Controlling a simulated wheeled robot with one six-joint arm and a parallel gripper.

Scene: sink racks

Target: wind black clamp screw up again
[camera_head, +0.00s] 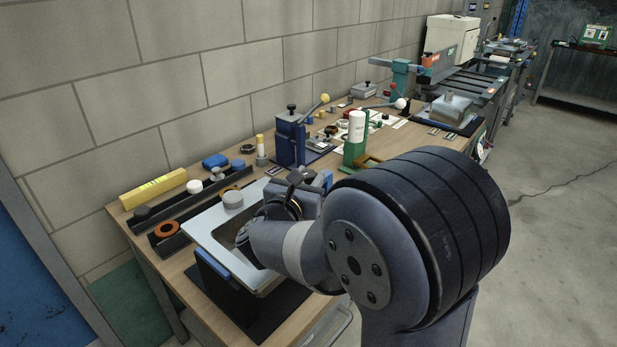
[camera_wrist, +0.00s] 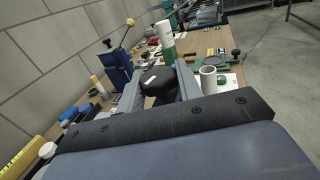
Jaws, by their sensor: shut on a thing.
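In the wrist view a black rounded knob (camera_wrist: 158,79), which looks like the head of the clamp screw, sits between the two grey fingers of my gripper (camera_wrist: 160,76). The fingers are shut on it, one at each side. A small pale mark shows on the knob's top. The screw's shaft below the knob is hidden. In the head view my gripper (camera_head: 297,184) is at the right edge of a pale sink-like tray (camera_head: 205,237), largely hidden behind my own arm. I cannot make out the screw's height there.
A blue lever press (camera_head: 290,142) and a green stand with a white cylinder (camera_head: 356,140) are beyond my gripper. Black racks (camera_head: 187,207) and a yellow bar (camera_head: 153,188) line the wall side. Open floor is at right.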

